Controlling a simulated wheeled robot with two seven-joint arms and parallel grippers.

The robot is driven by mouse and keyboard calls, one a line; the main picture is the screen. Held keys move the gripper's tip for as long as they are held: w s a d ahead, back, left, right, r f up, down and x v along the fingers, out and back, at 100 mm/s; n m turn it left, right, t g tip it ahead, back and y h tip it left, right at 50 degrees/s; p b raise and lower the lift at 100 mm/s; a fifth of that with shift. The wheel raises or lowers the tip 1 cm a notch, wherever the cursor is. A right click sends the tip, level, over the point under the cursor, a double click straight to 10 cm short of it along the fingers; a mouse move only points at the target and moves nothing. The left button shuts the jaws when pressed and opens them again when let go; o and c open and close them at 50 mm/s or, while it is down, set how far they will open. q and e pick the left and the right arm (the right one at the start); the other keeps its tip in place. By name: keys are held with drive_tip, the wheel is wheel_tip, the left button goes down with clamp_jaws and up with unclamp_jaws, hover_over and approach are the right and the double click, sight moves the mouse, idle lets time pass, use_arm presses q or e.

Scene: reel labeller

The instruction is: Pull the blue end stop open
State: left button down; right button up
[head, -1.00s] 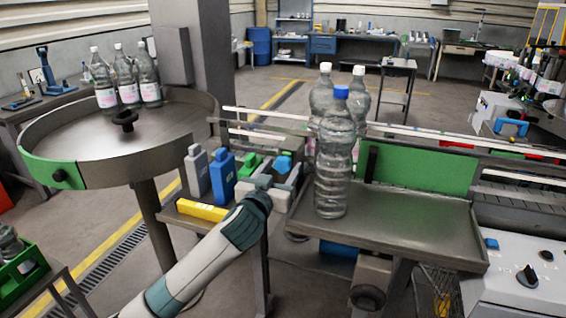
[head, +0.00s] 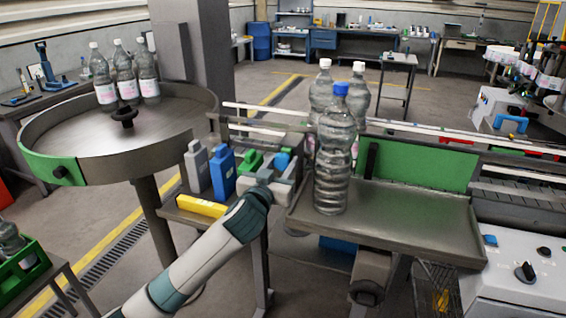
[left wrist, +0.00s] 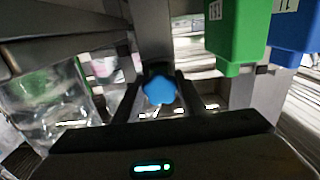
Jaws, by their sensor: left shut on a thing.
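The blue end stop (head: 282,160) shows as a small blue knob left of the bottles, beside the conveyor rail. In the left wrist view its blue knob (left wrist: 159,90) sits between my two dark fingers. My left gripper (head: 280,173) reaches it from the front left and is shut on it. My own gripper hides the lower part of the end stop in the head view. My right gripper is in neither view.
A clear bottle with a blue cap (head: 333,160) stands just right of my left gripper, with white-capped bottles behind it. Blue (head: 222,174) and grey (head: 197,168) containers stand close on the left. The metal tray (head: 410,220) is bare on its right side.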

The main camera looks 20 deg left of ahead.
use_arm(q)
drive_tip(key=s+p, duration=0.2)
drive_tip(key=s, duration=0.7)
drive_tip(key=shift+s+a, duration=0.2)
drive_tip(key=shift+s, duration=0.2)
drive_tip(key=c, duration=1.1)
unclamp_jaws()
drive_tip(key=shift+w, duration=0.1)
drive_tip(key=shift+s+a+p, duration=0.15)
drive_tip(key=shift+s+p, duration=1.1)
drive_tip(key=shift+s, duration=3.15)
drive_tip(key=shift+s+a+p, duration=0.1)
drive_tip(key=shift+s+p, duration=1.15)
drive_tip(key=shift+s, duration=3.1)
